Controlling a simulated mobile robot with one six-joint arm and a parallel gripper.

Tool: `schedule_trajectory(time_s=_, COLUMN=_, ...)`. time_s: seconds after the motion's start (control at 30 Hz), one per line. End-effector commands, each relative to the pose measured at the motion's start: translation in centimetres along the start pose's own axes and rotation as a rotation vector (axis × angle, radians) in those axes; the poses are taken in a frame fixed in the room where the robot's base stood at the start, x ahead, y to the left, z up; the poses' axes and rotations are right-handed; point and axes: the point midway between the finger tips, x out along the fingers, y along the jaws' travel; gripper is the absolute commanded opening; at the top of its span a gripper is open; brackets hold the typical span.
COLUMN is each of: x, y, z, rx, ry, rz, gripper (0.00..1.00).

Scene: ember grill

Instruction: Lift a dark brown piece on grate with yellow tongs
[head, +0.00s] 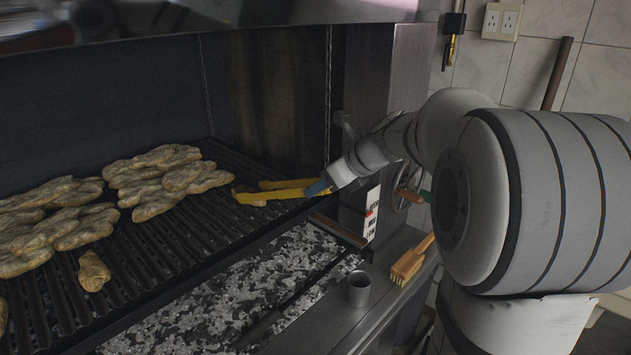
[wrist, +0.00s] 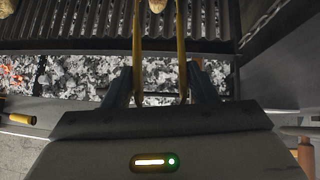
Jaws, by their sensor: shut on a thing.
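The yellow tongs (head: 275,193) reach left from my gripper (head: 320,187) over the right part of the dark ribbed grate (head: 160,246). My gripper is shut on the tongs, and its blue fingers are at their near end. In the wrist view, the two tong arms (wrist: 181,50) run forward from the gripper (wrist: 158,88), spread apart. A brown piece (wrist: 157,5) shows between them at the top edge, partly cut off. In the head view, the tongs mostly hide this piece (head: 258,203). I cannot tell whether the tongs touch it.
Several browned pieces (head: 165,178) lie clustered on the grate's left and back. One small piece (head: 94,271) lies apart at the front. Pale coals (head: 215,300) fill the bed before the grate.

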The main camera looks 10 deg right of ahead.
Motion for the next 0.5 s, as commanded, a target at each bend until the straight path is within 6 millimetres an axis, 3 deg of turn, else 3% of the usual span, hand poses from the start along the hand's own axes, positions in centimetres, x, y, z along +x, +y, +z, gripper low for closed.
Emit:
schedule_trajectory(time_s=0.3, x=-3.1, y=0.0, z=-0.9, rx=0.000, ry=-0.001, rz=-0.002, gripper=0.44)
schedule_trajectory(time_s=0.5, x=-3.9, y=0.0, z=-1.1, rx=0.000, ry=-0.001, rz=-0.001, gripper=0.44)
